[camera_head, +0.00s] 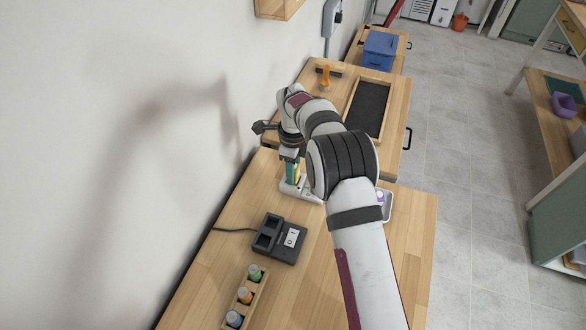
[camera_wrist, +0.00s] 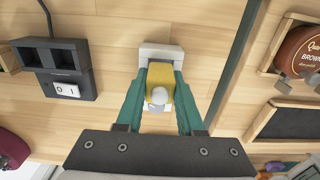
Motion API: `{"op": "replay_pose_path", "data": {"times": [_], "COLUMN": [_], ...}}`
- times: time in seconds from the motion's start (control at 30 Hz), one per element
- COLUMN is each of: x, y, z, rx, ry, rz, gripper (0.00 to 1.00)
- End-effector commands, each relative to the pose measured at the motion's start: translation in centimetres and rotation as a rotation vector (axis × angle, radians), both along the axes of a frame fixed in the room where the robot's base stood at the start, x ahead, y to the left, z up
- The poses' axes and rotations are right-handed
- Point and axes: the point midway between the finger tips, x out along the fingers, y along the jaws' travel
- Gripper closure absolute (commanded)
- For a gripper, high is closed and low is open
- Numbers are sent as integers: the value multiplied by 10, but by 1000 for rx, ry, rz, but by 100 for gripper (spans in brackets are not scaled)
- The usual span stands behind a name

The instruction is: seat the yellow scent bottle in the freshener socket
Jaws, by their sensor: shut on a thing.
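The yellow scent bottle (camera_wrist: 160,75) is held between the green fingers of my gripper (camera_wrist: 161,84) in the wrist view, with its pale round tip towards the camera. In the head view my gripper (camera_head: 291,172) points down at the back of the wooden table, and a strip of the yellow bottle (camera_head: 290,175) shows between the fingers. A white base (camera_wrist: 161,50), apparently the freshener, lies directly below the bottle; it also shows in the head view (camera_head: 291,191). Its socket is hidden by the bottle and fingers, so I cannot tell whether the bottle is in it.
A black two-slot device (camera_head: 279,239) with a cable lies nearer on the table (camera_head: 205,290). A wooden rack (camera_head: 232,308) with several capped bottles stands in front of it. A white tray (camera_head: 388,207) is partly behind my arm. A dark-lined wooden tray (camera_head: 369,106) lies farther back.

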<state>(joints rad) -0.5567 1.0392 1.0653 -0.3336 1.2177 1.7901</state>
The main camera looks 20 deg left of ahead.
Motion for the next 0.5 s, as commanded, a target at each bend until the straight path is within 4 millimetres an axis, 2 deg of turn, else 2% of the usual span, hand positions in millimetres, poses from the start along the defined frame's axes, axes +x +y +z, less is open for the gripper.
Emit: {"op": "replay_pose_path", "data": {"times": [0.43,0.47,0.5], "x": [0,0,0], "y": [0,0,0], "z": [-9,-9,-9], "rx": [0,0,0], "ry": [0,0,0], "rz": [0,0,0], "gripper": [100,58,51]}}
